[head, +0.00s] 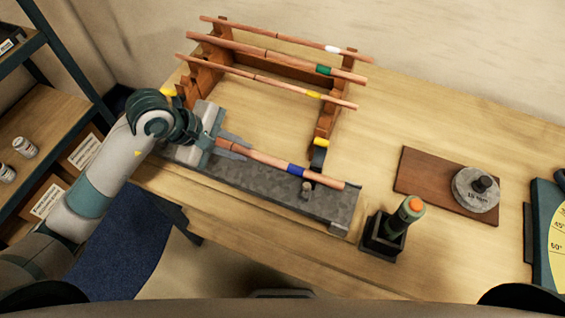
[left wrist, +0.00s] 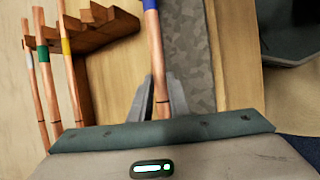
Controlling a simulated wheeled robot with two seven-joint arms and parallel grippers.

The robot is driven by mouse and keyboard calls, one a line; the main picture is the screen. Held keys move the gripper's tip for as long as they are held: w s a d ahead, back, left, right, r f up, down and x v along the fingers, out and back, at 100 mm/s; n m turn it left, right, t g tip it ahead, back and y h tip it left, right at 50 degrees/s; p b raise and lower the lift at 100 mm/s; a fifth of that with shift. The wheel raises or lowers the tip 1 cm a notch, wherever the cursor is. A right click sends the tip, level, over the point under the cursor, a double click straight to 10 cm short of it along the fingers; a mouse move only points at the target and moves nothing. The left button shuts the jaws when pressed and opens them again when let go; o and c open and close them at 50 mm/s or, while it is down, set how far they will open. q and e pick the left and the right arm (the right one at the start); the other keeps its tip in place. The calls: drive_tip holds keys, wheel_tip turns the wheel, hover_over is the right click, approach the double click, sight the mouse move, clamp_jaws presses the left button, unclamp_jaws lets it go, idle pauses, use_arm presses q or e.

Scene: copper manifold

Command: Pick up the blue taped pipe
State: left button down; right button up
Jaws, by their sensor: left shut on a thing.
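The blue taped pipe (head: 294,170) is a copper pipe with a blue band and a dark ring mark. It lies above the grey speckled block in the head view, slanting down to the right. My left gripper (head: 230,148) is shut on its left part. In the left wrist view the pipe (left wrist: 154,50) runs up between the two grey fingers (left wrist: 162,98), with the blue band at the top edge. Whether the pipe still touches a support at its right end I cannot tell. My right gripper is not in view.
A wooden rack (head: 328,118) holds pipes with white, green and yellow tape behind the grey block (head: 270,190). A green tool with an orange top (head: 409,207) stands in a dark holder at right. A round weight (head: 474,190) sits on a brown board (head: 425,180).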

use_arm(q)
drive_tip(key=shift+r, duration=0.2)
idle(0.8)
drive_tip(key=shift+r+b, duration=0.35)
drive_tip(key=shift+r, duration=0.15)
wheel_tip(320, 180, up, 9)
drive_tip(key=b, duration=0.2)
drive_tip(key=shift+f+b, duration=0.15)
drive_tip(key=shift+b, duration=0.2)
